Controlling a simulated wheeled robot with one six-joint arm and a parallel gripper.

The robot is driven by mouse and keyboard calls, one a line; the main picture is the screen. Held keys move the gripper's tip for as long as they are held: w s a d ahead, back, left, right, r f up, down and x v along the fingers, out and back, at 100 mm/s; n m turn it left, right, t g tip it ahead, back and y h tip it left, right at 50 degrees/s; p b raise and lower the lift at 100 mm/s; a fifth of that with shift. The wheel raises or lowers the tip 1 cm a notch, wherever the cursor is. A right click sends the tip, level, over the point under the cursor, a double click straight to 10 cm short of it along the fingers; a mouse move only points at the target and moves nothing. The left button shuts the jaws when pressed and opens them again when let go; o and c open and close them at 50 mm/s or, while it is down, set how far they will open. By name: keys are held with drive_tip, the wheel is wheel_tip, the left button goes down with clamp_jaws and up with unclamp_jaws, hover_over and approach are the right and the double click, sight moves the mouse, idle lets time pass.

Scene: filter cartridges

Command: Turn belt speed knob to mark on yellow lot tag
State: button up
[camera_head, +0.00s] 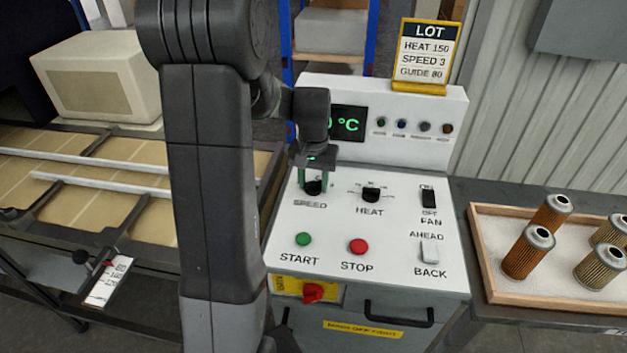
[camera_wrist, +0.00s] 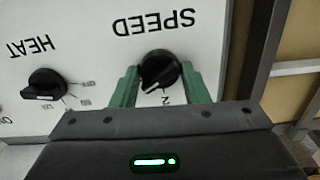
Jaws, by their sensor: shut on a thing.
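The black SPEED knob (camera_head: 313,188) is on the white control panel, and my gripper (camera_head: 314,182) comes down on it from above. In the wrist view the speed knob (camera_wrist: 160,70) sits between the two green fingers of my gripper (camera_wrist: 160,85), which are shut on it. A white pointer line on the knob points toward the bottom of the wrist picture, near a printed 2. The other scale marks are hidden. The yellow lot tag (camera_head: 422,88) stands on top of the panel and reads HEAT 150, SPEED 3, GUIDE 80.
The HEAT knob (camera_head: 370,194) is close to the right of the speed knob. A fan switch (camera_head: 429,198), green START button (camera_head: 303,239), red STOP button (camera_head: 358,246) and AHEAD/BACK switch (camera_head: 430,251) share the panel. A tray (camera_head: 484,270) of filter cartridges is at right.

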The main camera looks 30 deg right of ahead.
sight(313, 181)
idle(0.3)
drive_tip(key=o, duration=1)
wheel_tip(313, 181, up, 14)
drive_tip(key=shift+f+b, duration=0.1)
drive_tip(key=shift+b, duration=0.2)
wheel_tip(313, 181, down, 14)
drive_tip(key=shift+r+p, duration=0.1)
drive_tip(key=shift+p, duration=0.2)
idle(0.5)
drive_tip(key=shift+r, duration=0.1)
